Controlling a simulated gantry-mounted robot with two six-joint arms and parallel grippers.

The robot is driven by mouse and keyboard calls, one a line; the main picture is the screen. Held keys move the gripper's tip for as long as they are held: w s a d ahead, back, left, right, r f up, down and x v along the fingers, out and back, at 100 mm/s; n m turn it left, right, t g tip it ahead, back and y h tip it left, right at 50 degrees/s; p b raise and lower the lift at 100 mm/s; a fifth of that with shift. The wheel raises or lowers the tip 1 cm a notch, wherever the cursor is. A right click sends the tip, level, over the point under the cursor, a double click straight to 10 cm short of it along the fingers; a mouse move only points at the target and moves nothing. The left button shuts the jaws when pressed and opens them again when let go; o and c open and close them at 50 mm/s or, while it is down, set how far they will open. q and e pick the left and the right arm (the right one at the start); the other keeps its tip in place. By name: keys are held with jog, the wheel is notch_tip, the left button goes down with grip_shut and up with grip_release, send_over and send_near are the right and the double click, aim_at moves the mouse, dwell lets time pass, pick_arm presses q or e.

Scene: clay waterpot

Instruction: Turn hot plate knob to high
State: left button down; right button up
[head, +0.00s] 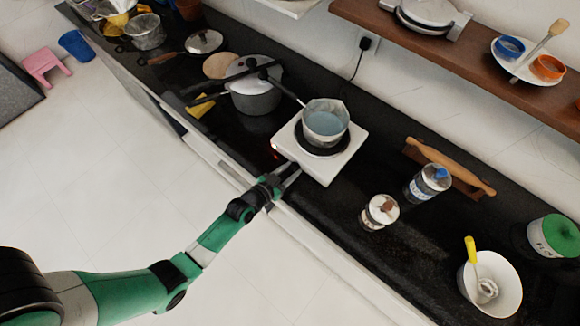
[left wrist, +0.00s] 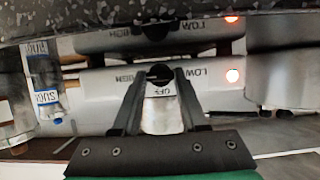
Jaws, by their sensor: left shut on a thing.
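The white hot plate (head: 343,163) stands on the black counter with a metal saucepan (head: 326,121) of bluish liquid on its burner. My left gripper (head: 291,172) is at its front face. In the left wrist view, the dark knob (left wrist: 159,73) sits between the two fingertips of my left gripper (left wrist: 160,78), which is shut on it. OFF, LOW and HIGH labels show around the knob, and a red light (left wrist: 232,76) glows beside LOW. The fingertips partly hide the knob, so its exact pointing is hard to tell. My right gripper is not in view.
A lidded pot (head: 254,98) stands left of the hot plate. The floor in front is clear.

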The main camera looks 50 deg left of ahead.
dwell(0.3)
pick_arm(q)
jog(key=c, duration=0.7)
grip_release()
jog(key=p+v, duration=0.2)
jog(key=v, duration=0.9)
jog(key=shift+s+d, duration=0.1)
jog(key=shift+s, duration=0.25)
